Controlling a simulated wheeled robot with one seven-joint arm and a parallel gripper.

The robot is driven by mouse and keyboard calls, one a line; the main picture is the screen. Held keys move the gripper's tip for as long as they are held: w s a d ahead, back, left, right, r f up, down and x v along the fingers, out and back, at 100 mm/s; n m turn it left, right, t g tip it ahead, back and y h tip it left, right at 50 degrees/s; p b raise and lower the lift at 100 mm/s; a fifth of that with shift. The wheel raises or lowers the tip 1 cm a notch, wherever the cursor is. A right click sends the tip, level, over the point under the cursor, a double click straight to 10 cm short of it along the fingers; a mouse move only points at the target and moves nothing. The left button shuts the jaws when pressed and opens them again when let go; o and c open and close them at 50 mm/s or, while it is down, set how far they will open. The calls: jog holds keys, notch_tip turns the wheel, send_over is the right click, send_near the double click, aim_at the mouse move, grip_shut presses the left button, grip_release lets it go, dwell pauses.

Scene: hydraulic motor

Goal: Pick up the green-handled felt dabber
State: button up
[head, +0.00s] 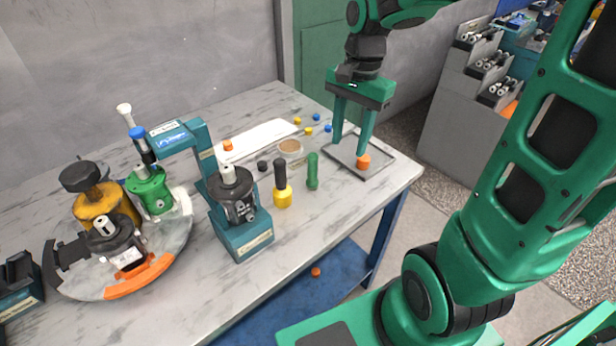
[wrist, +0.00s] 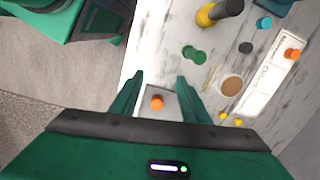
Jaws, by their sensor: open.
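The green-handled felt dabber (head: 312,171) stands upright on the grey marbled table, right of a yellow bottle with a black top. In the wrist view the dabber (wrist: 194,55) is seen from above, beyond the tip of the right-hand finger. My gripper (head: 350,147) is open and empty, fingers pointing down, over the tray at the table's right end. The dabber is to the left of my gripper in the head view, apart from it. In the wrist view my gripper's two fingers (wrist: 158,78) frame an orange cap on the tray.
The grey tray (head: 383,155) holds an orange cap (head: 363,161). The yellow bottle (head: 282,192), a round tan dish (head: 290,147) and a black cap (head: 262,165) stand near the dabber. A teal press stand (head: 240,240) and a round turntable (head: 180,235) with motors are further left.

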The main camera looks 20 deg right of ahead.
jog(key=m, duration=0.2)
send_over(316, 155)
jog(key=d, duration=0.1)
jog(key=f, duration=0.1)
jog(key=shift+a+f+y, duration=0.15)
jog(key=shift+f+y, duration=0.15)
jog(key=f, duration=0.5)
jog(key=shift+a, duration=0.35)
jog(key=shift+a+f, duration=0.2)
jog(key=shift+f, duration=0.65)
jog(key=shift+a+f, duration=0.15)
jog(key=shift+f, duration=0.75)
jog(key=shift+a+f, duration=0.2)
jog(key=shift+f, duration=0.65)
grip_shut()
